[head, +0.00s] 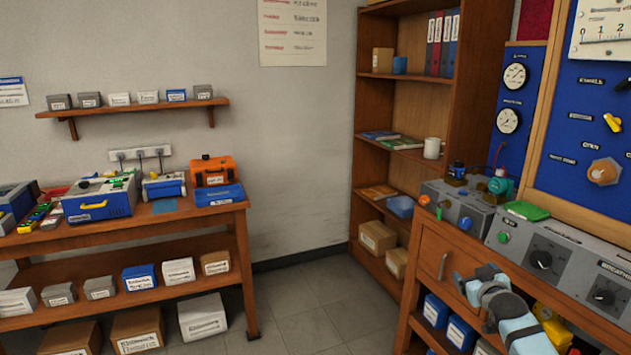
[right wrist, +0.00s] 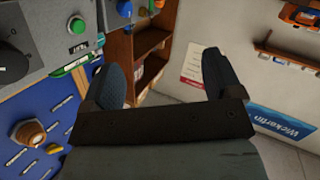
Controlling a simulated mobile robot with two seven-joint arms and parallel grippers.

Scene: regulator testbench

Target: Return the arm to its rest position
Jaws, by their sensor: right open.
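My right gripper (head: 477,281) shows in the head view at the lower right, in front of the bench with the grey control units. Its light blue and grey arm comes in from the bottom right corner. In the right wrist view its two dark fingers (right wrist: 162,75) stand wide apart with nothing between them. The gripper is open and empty. My left gripper is in neither view.
The grey control unit (head: 547,259) with black knobs and the blue gauge panel (head: 575,140) are close by on the right. A wooden bookcase (head: 380,205) stands in the corner. A bench (head: 130,238) is at left. Grey floor (head: 320,315) between is clear.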

